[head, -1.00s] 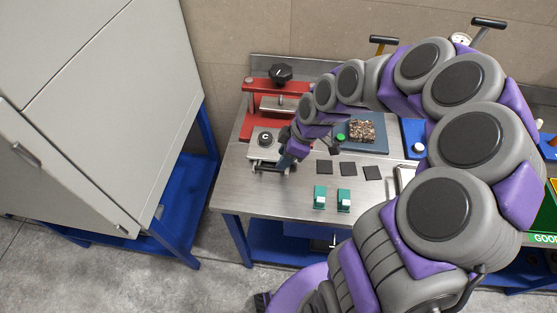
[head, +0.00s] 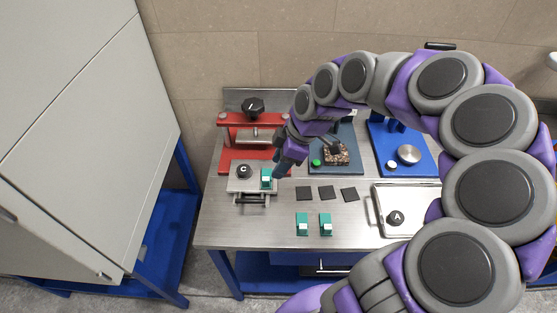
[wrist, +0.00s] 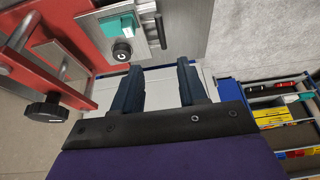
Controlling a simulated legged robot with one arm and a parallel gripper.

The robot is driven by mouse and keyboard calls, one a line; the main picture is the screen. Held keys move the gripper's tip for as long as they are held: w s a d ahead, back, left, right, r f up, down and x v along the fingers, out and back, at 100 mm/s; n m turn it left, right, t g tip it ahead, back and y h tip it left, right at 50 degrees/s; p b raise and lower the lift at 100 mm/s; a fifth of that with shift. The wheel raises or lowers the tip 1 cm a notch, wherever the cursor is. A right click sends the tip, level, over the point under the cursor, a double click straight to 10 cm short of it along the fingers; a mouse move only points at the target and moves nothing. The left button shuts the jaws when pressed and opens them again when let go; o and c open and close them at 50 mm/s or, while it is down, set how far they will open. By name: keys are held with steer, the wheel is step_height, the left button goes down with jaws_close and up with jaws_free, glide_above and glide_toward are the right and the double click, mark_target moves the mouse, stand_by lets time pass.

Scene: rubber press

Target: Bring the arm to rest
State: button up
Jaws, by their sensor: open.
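My gripper (head: 281,172) is open and empty in the head view, just right of a small teal-and-white block (head: 266,178). The block sits on the metal plate (head: 240,186) in front of the red press (head: 240,120), beside a black knob marked C (head: 243,171). In the wrist view, my gripper's two dark fingers (wrist: 160,88) are spread with nothing between them. The wrist view also shows the teal block (wrist: 116,27) on the plate, apart from the fingers. My purple and grey arm arches over the right side of the bench.
Several black squares (head: 326,193) and two teal-and-white blocks (head: 314,224) lie on the steel bench (head: 260,228). A dark blue fixture (head: 345,134) with a speckled block (head: 336,154), a blue press (head: 376,148) and a lidded tray (head: 375,196) stand right. A grey cabinet (head: 70,130) stands left.

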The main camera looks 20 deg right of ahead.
steer(key=shift+a, duration=0.1)
steer(key=s+a+r+m+g+h, duration=0.1)
steer(key=s+m+h, duration=0.1)
steer(key=s+m, duration=0.5)
steer(key=s+a+r+m+g+h, duration=0.1)
steer(key=s+m, duration=0.6)
steer(key=s, duration=1.2)
steer(key=shift+s+a+g+h, duration=0.25)
steer(key=shift+g+h, duration=0.35)
steer(key=shift+g, duration=0.1)
